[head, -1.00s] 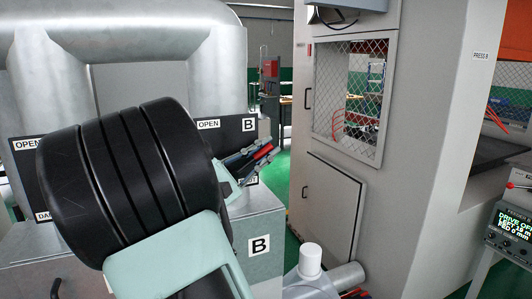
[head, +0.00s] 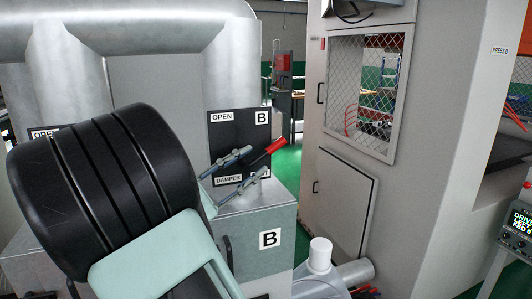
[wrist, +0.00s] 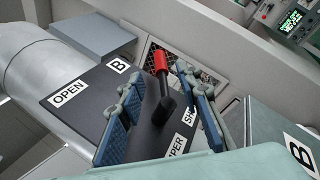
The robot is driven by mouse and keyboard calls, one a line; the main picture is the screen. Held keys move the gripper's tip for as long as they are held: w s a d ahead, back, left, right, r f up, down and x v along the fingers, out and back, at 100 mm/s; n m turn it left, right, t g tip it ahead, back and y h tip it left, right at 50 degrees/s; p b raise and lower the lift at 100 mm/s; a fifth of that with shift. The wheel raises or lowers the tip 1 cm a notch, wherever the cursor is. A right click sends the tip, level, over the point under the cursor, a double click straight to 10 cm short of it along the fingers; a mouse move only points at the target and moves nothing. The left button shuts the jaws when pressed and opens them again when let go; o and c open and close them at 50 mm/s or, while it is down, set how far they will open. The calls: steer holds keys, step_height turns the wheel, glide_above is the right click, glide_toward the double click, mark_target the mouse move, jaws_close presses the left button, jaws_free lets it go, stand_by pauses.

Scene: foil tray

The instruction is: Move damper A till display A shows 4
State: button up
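The damper B lever (head: 276,146) has a red grip on a black shaft and stands out from a black panel (head: 222,134) marked OPEN, B and DAMPER. My gripper (head: 240,174) is in front of this panel with its blue-grey fingers apart. In the wrist view the lever (wrist: 163,80) stands between the two spread fingers, with gaps on both sides. At the far left of the head view, a corner of another OPEN panel (head: 42,133) shows behind my black arm link. Its letter and lever are hidden. No display marked A can be seen.
Under the panel stands a grey box (head: 262,215) labelled B. A press cabinet (head: 345,190) with a mesh window fills the right. A console display (head: 521,222) beginning "DRIVE" is cut off at the right edge. Large silver ducts (head: 120,38) run behind the panels.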

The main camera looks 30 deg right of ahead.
steer(key=v, duration=0.3)
stand_by(0.5)
